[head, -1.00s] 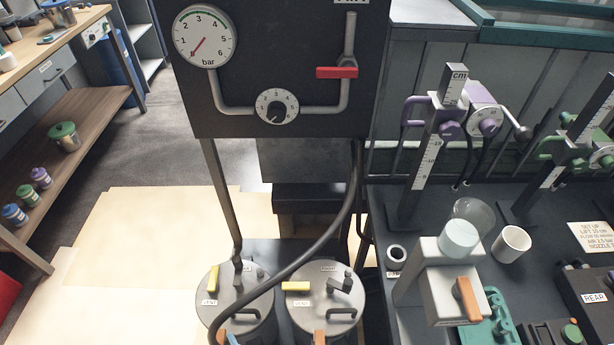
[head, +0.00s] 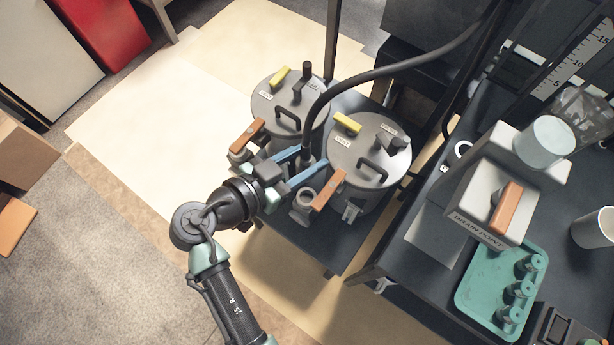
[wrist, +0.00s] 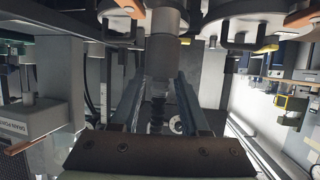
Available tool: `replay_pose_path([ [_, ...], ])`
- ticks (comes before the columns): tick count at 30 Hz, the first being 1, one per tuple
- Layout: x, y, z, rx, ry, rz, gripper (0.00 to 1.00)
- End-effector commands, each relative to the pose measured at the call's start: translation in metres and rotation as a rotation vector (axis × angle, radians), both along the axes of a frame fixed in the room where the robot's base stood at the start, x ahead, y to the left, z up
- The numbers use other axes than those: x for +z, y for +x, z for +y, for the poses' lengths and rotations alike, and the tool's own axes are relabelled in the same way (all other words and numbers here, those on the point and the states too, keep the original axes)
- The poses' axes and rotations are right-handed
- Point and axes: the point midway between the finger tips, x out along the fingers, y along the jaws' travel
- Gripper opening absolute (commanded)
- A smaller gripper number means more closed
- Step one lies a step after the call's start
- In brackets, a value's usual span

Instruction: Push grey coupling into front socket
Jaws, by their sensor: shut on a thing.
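My gripper (head: 304,166) has blue fingers and reaches in from the lower left, low in front of two grey lidded vessels. It is shut on the grey coupling (wrist: 164,48), a cylinder between the fingers in the wrist view, at the end of a black hose (head: 345,80). In the head view the fingers hide most of the coupling. A left vessel (head: 272,102) and a right vessel (head: 352,152) each have an orange-handled fitting in front. A grey round fitting (head: 303,198) shows below the right one's handle. I cannot tell which is the front socket, or whether the coupling touches it.
The orange handles (head: 247,136) (head: 328,190) stand close on both sides of my gripper. At right, a dark bench carries a drain point block (head: 480,205), a teal tray (head: 480,290) and a white cup (head: 595,228).

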Motion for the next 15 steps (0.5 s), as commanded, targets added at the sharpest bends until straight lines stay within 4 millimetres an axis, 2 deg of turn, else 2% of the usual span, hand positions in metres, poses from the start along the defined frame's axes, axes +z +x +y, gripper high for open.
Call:
replay_pose_path([
  [1, -0.027, -0.001, -0.001, 0.003, -0.004, 0.007, 0.0],
  [3, -0.045, -0.001, -0.001, 0.006, -0.003, 0.007, 0.0],
  [6, -0.062, -0.001, 0.0, 0.006, -0.002, 0.005, 0.0],
  [15, -0.075, 0.0, 0.0, 0.008, -0.001, 0.003, 0.0],
])
